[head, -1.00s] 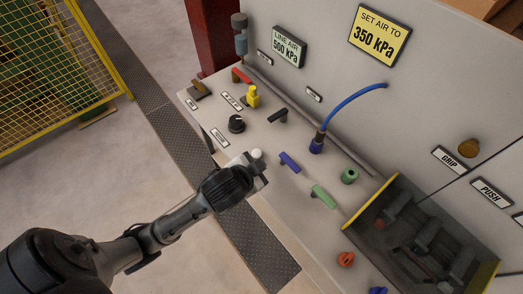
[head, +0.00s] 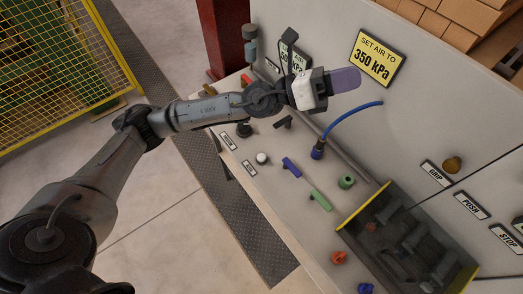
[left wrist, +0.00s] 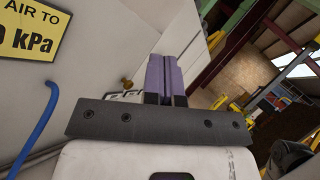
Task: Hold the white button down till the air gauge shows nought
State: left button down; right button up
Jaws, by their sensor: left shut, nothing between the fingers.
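The white button (head: 262,158) stands on the pale sloping console (head: 285,208), uncovered, with nothing touching it. My left gripper (head: 345,80) is up and to the right of it, in front of the back panel below the yellow "SET AIR TO 350 kPa" sign (head: 377,58). Its violet fingers are together and empty; they also show closed in the left wrist view (left wrist: 166,78). The "LINE AIR" sign (head: 303,57) is partly hidden behind the gripper. I cannot make out an air gauge in either view. My right gripper is not in view.
A blue hose (head: 347,118) arches up from the console close below my left gripper. A black knob (head: 243,130), blue and green handles and a green fitting (head: 346,183) stand around the button. A yellow-edged recess (head: 362,212) lies at the lower right.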

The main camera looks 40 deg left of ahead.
pick_arm(q)
notch_tip(320, 180, down, 8)
jog(key=d+r+m+g+y, duration=0.1)
jog(key=m+g+y, duration=0.1)
jog(key=m+g, duration=0.55)
jog(key=m+g+y, duration=0.7)
jog(key=m+y, duration=0.2)
jog(key=y, duration=0.7)
send_over(262, 157)
notch_tip(262, 157, down, 18)
jog(key=shift+p, duration=0.35)
jog(key=shift+n, duration=0.25)
notch_tip(262, 157, down, 14)
jog(key=shift+r+p, duration=0.1)
jog(key=shift+p, duration=0.55)
